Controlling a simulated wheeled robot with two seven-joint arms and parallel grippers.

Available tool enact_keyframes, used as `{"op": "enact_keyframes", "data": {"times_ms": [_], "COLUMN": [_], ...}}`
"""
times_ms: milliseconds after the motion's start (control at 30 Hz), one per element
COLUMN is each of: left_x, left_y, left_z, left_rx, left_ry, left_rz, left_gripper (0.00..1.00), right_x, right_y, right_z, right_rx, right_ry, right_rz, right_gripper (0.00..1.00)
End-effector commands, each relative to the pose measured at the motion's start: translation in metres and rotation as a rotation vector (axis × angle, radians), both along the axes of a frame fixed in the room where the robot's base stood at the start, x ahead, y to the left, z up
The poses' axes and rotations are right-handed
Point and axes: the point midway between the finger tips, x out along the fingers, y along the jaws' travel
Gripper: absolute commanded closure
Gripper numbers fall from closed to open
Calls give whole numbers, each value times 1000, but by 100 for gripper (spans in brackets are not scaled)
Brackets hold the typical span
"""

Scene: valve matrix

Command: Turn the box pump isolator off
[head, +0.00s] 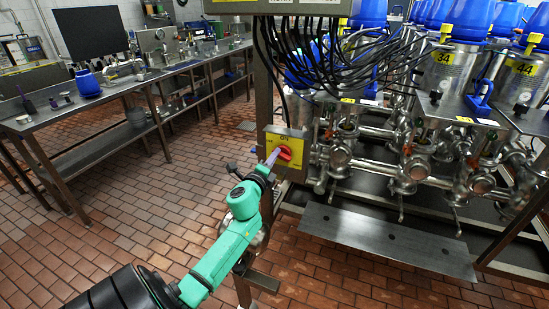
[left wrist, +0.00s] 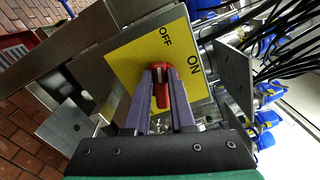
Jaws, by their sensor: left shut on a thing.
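The box pump isolator is a red rotary knob (head: 285,153) on a yellow plate (head: 297,143) on a steel box in the middle of the head view. In the left wrist view the knob (left wrist: 161,92) sits on the yellow plate (left wrist: 127,60), with the words OFF above it and ON to its upper right. My left gripper (head: 273,158) has its purple fingers on either side of the knob and is shut on it. The knob's upper end lies nearer OFF in the wrist view, but its exact setting is hard to tell. My right gripper is not in view.
A steel valve matrix (head: 410,165) with blue-topped valves stands to the right. Black cables (head: 320,65) hang above the isolator. A steel plate (head: 385,240) juts out low at the right. Steel benches (head: 75,105) stand at the left, with open tiled floor between.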

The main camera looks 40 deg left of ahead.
Motion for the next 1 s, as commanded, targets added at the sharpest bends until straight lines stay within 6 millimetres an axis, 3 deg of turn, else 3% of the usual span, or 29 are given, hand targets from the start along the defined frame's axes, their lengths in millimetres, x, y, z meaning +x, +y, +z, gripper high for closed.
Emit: {"op": "enact_keyframes", "data": {"times_ms": [400,1000], "left_x": [0,0], "left_y": [0,0], "left_z": [-6,-8], "left_rx": [-262,-330], "left_ry": [-88,-111], "left_rz": [0,0], "left_gripper": [100,100], "right_x": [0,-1], "right_y": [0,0], "right_z": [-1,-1], "right_rx": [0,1], "right_ry": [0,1], "right_rz": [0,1], "right_gripper": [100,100]}}
